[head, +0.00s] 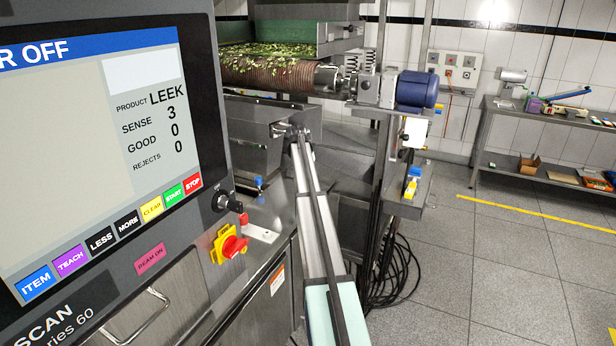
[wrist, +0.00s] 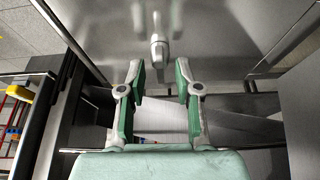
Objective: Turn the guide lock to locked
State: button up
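In the wrist view, a small grey metal knob or handle (wrist: 158,48) stands on a brushed steel panel, ahead of my gripper and roughly centred between its fingers. It bears no readable label, and I cannot tell for certain that it is the guide lock, or which position it is in. My gripper (wrist: 160,78) is open, its two green-lined fingers wide apart with nothing between them. The knob lies beyond the fingertips and looks apart from them. I cannot clearly make out my gripper in the head view.
A control panel with a screen (head: 90,140) fills the left of the head view. The floor at right is open.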

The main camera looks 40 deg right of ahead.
jog(key=v, duration=1.2)
jog(key=shift+s, duration=0.1)
